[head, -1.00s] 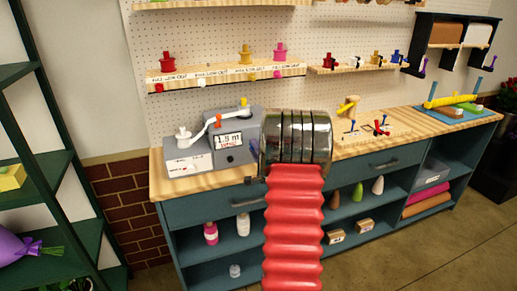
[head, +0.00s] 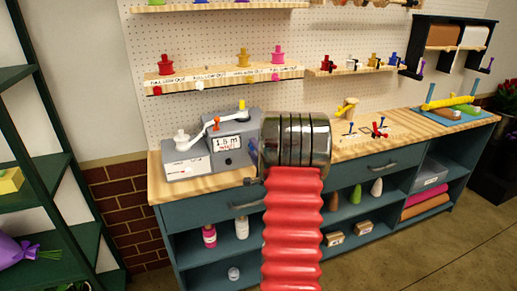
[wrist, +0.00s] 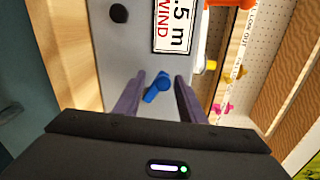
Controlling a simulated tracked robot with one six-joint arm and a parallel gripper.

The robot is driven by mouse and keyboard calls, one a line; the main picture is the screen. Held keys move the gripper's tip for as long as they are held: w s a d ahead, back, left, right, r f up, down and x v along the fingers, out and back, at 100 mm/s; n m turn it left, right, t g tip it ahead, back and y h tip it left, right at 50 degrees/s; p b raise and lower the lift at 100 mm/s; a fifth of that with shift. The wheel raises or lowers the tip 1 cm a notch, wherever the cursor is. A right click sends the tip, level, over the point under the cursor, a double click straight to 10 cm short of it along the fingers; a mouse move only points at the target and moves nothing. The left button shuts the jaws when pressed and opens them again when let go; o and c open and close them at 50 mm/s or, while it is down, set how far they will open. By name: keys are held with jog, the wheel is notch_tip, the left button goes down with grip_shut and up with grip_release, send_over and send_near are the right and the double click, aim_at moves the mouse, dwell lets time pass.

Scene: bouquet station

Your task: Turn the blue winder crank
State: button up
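The grey winder (head: 237,160) stands on the left end of the wooden bench, with a "1.5 m" label on its face. In the wrist view its grey face (wrist: 100,50) fills the middle. The blue winder crank (wrist: 158,87) sticks out from that face, below the label in the picture. My gripper (wrist: 158,95) is open, its two dark purple fingers on either side of the crank with gaps visible. In the head view my own arm covers the gripper; a small bluish bit shows beside it, and I cannot tell whether it is crank or finger.
A shelf with coloured spools (head: 225,76) hangs behind. Small blue and red tools (head: 380,130) stand on the bench to the right.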

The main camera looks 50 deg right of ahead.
jog(key=v, duration=1.3)
jog(key=shift+s+a, duration=0.2)
jog(key=shift+s, duration=0.1)
jog(key=shift+f, duration=0.15)
